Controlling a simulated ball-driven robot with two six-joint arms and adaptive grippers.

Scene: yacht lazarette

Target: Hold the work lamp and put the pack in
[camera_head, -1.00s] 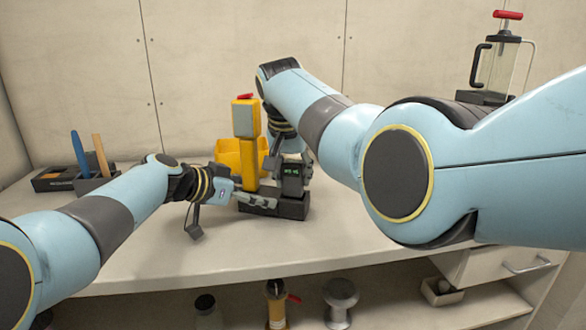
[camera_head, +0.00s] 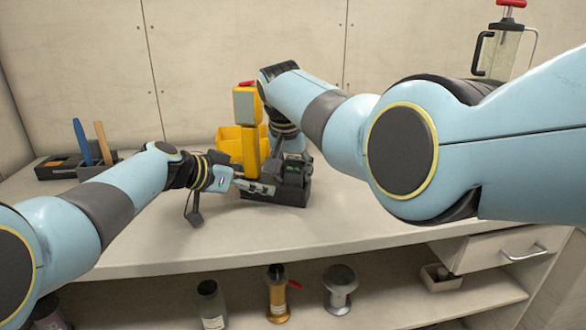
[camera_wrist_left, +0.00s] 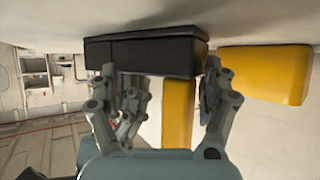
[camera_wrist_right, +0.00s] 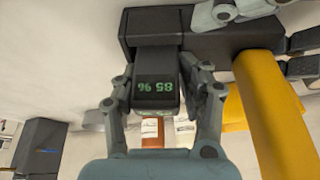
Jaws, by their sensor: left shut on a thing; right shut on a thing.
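The work lamp (camera_head: 248,147) is a yellow post with a red top piece, standing upright on a black base (camera_head: 288,198) on the counter. My left gripper (camera_head: 256,187) is shut on the lamp low down near the base; its fingers also show in the left wrist view (camera_wrist_left: 160,105). The pack (camera_wrist_right: 155,85) is a dark block with green digits on its end. My right gripper (camera_wrist_right: 162,98) is shut on it, a finger on each side. The pack is at the base's right part, beside the post. I cannot tell how deep it sits; the contact is hidden.
A yellow bin (camera_head: 229,140) stands just behind the lamp. A dark organizer (camera_head: 92,172) with blue and wooden handles is at the back left. A clear pump-like container (camera_head: 500,55) is at the back right. Jars and fittings (camera_head: 339,290) stand on the shelf below. The front counter is clear.

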